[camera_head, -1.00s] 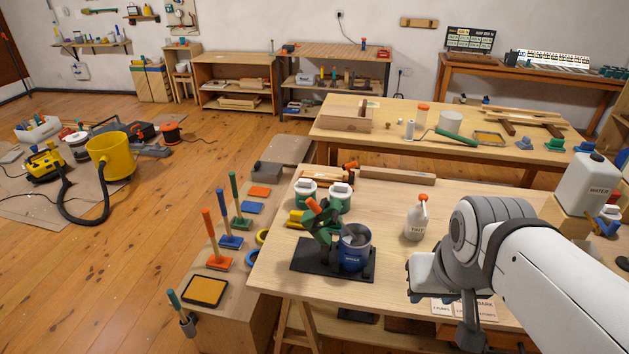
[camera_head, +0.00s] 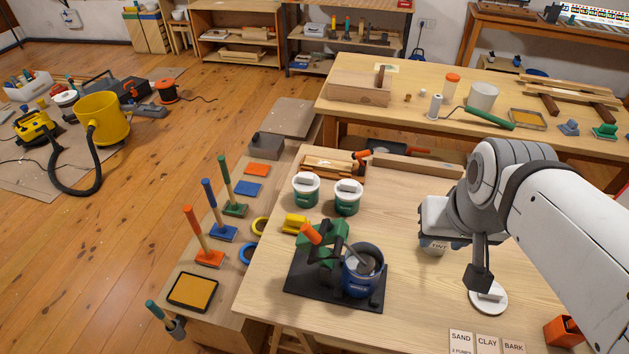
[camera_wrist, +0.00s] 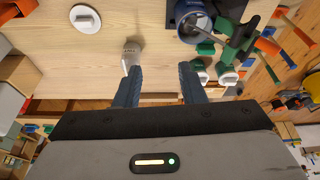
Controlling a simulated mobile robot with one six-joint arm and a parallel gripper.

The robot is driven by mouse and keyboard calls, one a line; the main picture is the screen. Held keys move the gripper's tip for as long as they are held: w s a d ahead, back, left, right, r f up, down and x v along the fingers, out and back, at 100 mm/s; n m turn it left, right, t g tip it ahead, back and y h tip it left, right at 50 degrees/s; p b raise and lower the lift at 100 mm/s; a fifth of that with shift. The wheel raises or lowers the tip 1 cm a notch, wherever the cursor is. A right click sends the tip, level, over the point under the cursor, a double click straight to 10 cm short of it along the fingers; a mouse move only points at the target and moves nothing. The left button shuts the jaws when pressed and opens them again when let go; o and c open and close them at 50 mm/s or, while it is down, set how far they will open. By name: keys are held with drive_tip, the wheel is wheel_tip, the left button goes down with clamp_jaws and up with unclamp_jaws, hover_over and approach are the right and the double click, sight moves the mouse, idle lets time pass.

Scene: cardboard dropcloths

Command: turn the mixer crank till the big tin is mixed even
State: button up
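The mixer stands on a black base (camera_head: 300,290) near the table's front left, with a green frame (camera_head: 325,240) and an orange crank handle (camera_head: 311,234). The big blue tin (camera_head: 357,285) sits in it, with grey contents and a stirring rod inside; whether the contents are even is too small to tell. My gripper (camera_wrist: 158,72) is open and empty, to the right of the mixer and apart from it. A white tint bottle (camera_head: 434,248) stands close by the gripper, its top hidden in the head view. In the wrist view the bottle (camera_wrist: 131,52) shows just beyond the left finger.
Two white-lidded green tins (camera_head: 306,190) stand behind the mixer, beside a yellow object (camera_head: 294,223). A white disc with a block (camera_head: 488,298) lies at right, near cards reading SAND, CLAY, BARK (camera_head: 487,342). The tabletop between mixer and bottle is clear.

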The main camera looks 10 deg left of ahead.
drive_tip(key=shift+s+d, duration=0.1)
drive_tip(key=shift+s, duration=0.05)
drive_tip(key=shift+o, duration=0.7)
drive_tip(key=n+g+h+b, duration=0.4)
drive_tip(key=n+h+b, duration=0.15)
drive_tip(key=n, duration=1.35)
hover_over(306, 226)
drive_tip(key=a, duration=0.2)
drive_tip(key=shift+y, duration=0.45)
drive_tip(key=f, duration=0.7)
drive_tip(key=shift+w+a+f, duration=0.1)
drive_tip(key=shift+w+a, duration=0.1)
drive_tip(key=shift+w, duration=0.1)
drive_tip(key=x, duration=0.7)
drive_tip(key=shift+s+d, duration=0.1)
